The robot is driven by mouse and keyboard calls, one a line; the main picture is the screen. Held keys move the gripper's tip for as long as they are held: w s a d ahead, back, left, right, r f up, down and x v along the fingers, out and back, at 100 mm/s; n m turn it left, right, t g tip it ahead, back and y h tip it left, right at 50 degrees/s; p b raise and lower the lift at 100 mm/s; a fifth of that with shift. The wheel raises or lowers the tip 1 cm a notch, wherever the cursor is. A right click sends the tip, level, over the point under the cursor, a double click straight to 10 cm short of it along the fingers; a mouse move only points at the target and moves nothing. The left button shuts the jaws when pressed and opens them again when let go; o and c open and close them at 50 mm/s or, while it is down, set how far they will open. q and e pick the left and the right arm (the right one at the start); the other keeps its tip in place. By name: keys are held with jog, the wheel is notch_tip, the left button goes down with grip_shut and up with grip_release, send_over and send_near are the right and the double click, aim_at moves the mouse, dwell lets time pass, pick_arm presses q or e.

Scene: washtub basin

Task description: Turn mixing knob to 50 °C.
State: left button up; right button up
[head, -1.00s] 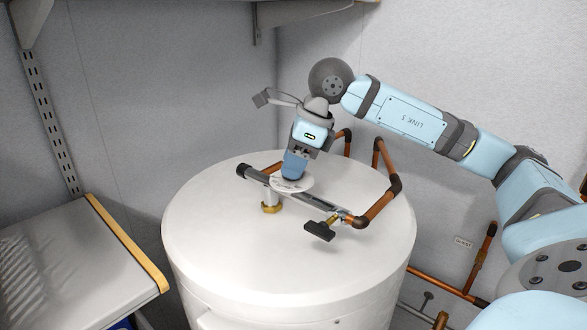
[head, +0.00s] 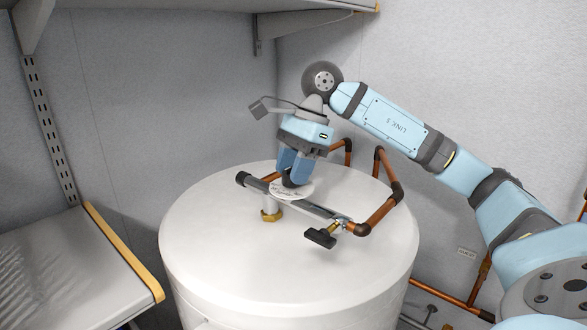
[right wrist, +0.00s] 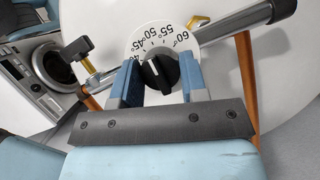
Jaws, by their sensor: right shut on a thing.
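The black mixing knob (right wrist: 160,73) sits on a white round dial (right wrist: 160,36) printed with 45°, 50°, 55° and 60°; a lower number is partly hidden by a finger. The white mark on the knob points up and slightly left, near 45–50; I cannot tell exactly where. My right gripper (right wrist: 158,82) has one blue finger on each side of the knob and is shut on it. In the head view the right gripper (head: 295,180) comes down on the knob from above, over the dial (head: 291,192). My left gripper is out of view.
The dial is on a metal pipe (head: 318,210) across the top of a white tank (head: 230,250). A black valve handle (head: 320,238) and copper pipes (head: 378,212) stand close by. A shelf (head: 70,270) is at left, and another shelf (head: 200,5) hangs above.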

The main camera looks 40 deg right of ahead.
dwell(0.4)
jog(key=o, duration=0.9)
jog(key=v, duration=1.4)
jog(key=shift+a+p, duration=0.15)
jog(key=shift+p, duration=0.25)
jog(key=shift+f, duration=0.15)
